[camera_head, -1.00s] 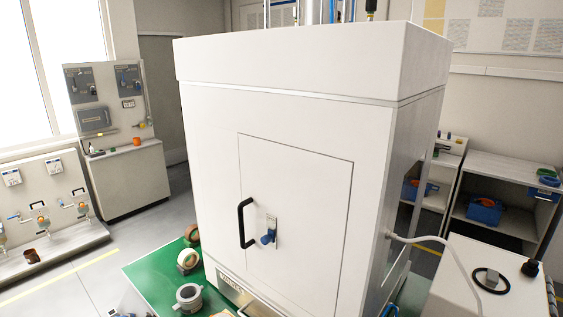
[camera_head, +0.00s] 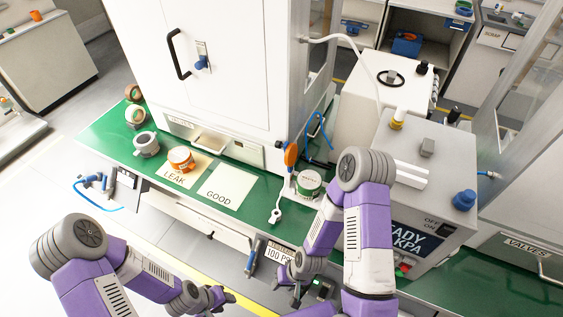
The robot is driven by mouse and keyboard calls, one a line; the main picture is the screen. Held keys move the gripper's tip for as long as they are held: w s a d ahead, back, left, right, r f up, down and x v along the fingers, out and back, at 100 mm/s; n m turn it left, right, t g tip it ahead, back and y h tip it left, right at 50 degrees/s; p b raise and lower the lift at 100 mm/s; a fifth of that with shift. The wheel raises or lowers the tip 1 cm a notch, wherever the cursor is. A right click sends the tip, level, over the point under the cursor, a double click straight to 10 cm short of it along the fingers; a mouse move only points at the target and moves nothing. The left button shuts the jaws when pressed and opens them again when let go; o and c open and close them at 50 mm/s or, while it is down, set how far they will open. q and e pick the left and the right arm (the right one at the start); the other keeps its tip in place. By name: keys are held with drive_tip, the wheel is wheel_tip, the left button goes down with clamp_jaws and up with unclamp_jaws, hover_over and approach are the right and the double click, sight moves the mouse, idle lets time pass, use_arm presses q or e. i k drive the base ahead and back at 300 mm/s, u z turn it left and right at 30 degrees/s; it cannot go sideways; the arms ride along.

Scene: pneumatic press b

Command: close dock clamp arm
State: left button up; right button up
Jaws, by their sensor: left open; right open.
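A small white lever (camera_head: 277,209) with a round end extends forward beside that part. I cannot tell from this view whether the clamp arm touches the part. My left gripper (camera_head: 222,297) is open and empty, low in front of the bench. My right gripper (camera_head: 288,286) is open and low in front of the bench edge, nearer than the dock and partly hidden by its own arm.
The white press cabinet (camera_head: 232,70) stands behind the dock. An orange part (camera_head: 180,158) is on the LEAK card (camera_head: 172,180); the GOOD card (camera_head: 222,193) looks empty. A grey control box (camera_head: 425,150) stands right of the dock, behind my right arm. A blue hose (camera_head: 318,130) runs behind the clamp.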

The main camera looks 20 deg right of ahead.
sight(290, 150)
drive_tip(key=u, duration=1.6)
drive_tip(key=i, duration=2.2)
drive_tip(key=z, duration=4)
drive_tip(key=i, duration=0.5)
drive_tip(key=z, duration=0.05)
drive_tip(key=k, duration=0.55)
drive_tip(key=z, duration=0.65)
drive_tip(key=i, duration=0.65)
